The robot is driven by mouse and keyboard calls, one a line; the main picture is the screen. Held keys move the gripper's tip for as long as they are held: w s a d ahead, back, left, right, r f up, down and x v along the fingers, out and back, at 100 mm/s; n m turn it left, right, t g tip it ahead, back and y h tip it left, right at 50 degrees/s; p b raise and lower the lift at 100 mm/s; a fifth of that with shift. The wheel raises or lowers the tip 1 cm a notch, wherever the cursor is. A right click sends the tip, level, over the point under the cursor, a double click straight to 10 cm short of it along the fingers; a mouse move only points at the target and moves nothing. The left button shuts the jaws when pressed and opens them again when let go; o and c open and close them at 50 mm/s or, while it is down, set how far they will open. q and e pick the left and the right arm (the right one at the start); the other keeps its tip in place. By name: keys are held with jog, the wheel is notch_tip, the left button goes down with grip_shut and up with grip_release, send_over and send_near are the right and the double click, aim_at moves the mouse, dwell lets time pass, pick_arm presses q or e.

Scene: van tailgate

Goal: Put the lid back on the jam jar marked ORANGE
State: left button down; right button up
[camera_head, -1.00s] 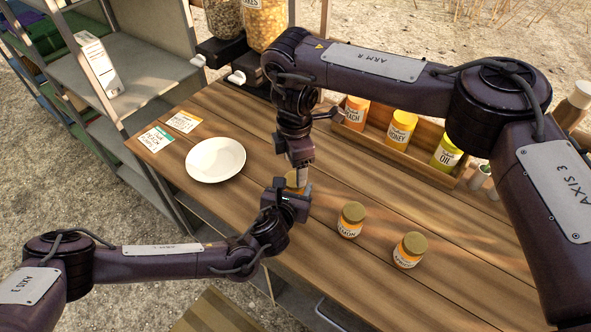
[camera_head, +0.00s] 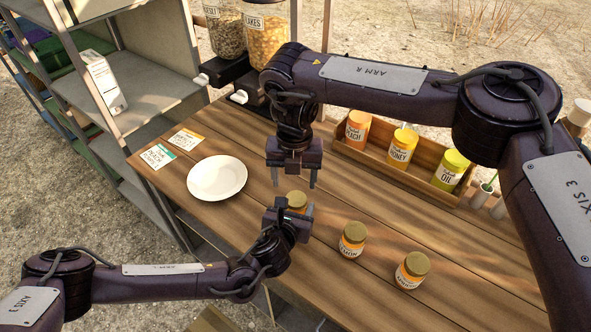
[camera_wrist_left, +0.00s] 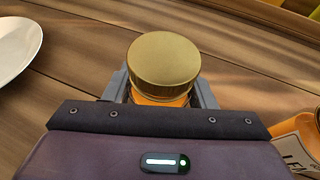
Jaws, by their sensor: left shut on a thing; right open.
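A small jar with orange contents (camera_wrist_left: 160,98) stands between the fingers of my left gripper (camera_head: 297,212), which is shut on it. A gold lid (camera_wrist_left: 165,62) sits on the jar's mouth and looks level; its edge covers the rim. The lid also shows in the head view (camera_head: 297,198). This jar's label is hidden. My right gripper (camera_head: 294,181) is open and empty, just above the lid, fingers pointing down, apart from it.
Two more gold-lidded jars, one labelled LEMON (camera_head: 353,240) and one hard to read (camera_head: 412,270), stand to the right. A white plate (camera_head: 217,178) and two cards (camera_head: 158,156) lie left. A wooden rack (camera_head: 420,173) holds several containers behind. Dispensers (camera_head: 262,45) stand at the back.

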aim_at(296, 199)
jog(key=n, duration=0.7)
jog(key=shift+r, duration=0.25)
jog(key=n, duration=0.4)
jog(key=shift+r, duration=0.2)
jog(key=n, duration=0.4)
jog(key=shift+r+n, duration=0.15)
jog(key=shift+n, duration=0.25)
jog(key=n, duration=0.6)
jog(key=shift+r+n, duration=0.25)
jog(key=shift+n, duration=0.05)
jog(key=n, duration=0.7)
jog(key=shift+d+r, duration=0.15)
jog(key=shift+r, duration=0.05)
jog(key=shift+f, duration=4)
